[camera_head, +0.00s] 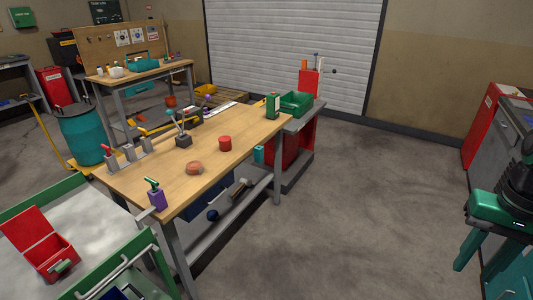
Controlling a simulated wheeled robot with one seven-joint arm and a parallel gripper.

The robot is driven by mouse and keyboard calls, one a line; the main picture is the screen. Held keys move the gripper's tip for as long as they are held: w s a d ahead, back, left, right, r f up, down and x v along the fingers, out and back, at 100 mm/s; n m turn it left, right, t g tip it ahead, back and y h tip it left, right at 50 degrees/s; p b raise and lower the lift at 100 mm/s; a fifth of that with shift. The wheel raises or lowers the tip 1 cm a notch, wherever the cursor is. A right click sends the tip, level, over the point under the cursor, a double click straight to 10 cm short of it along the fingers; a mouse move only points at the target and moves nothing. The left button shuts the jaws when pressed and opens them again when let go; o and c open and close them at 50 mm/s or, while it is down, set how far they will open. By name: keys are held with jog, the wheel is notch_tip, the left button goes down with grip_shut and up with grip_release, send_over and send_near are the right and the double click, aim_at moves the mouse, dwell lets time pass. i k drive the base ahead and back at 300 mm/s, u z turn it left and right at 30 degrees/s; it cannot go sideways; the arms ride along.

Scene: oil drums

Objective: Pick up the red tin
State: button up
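The red tin (225,143) is a short round red can standing upright on the wooden workbench (240,127), right of the bench's middle. A flatter reddish-brown round thing (194,168) lies nearer the front edge. My gripper (484,278), green under a dark wrist, is at the right edge of the picture, above the floor and well apart from the bench. Its fingers point down and are spread, with nothing seen between them; the picture's edge cuts off part of it.
A purple holder (156,196) stands at the bench's front left corner, and a dark tool holder (183,140) behind. A green bin (296,104) is at the far right end. A green cart (105,228) with an open red box (45,250) is front left. Floor right of the bench is clear.

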aim_at(225, 143)
jog(key=z, duration=0.05)
jog(key=k, duration=0.15)
jog(key=u, duration=0.6)
jog(key=i, duration=1.75)
jog(key=z, duration=0.5)
jog(key=i, duration=0.3)
jog(key=z, duration=0.4)
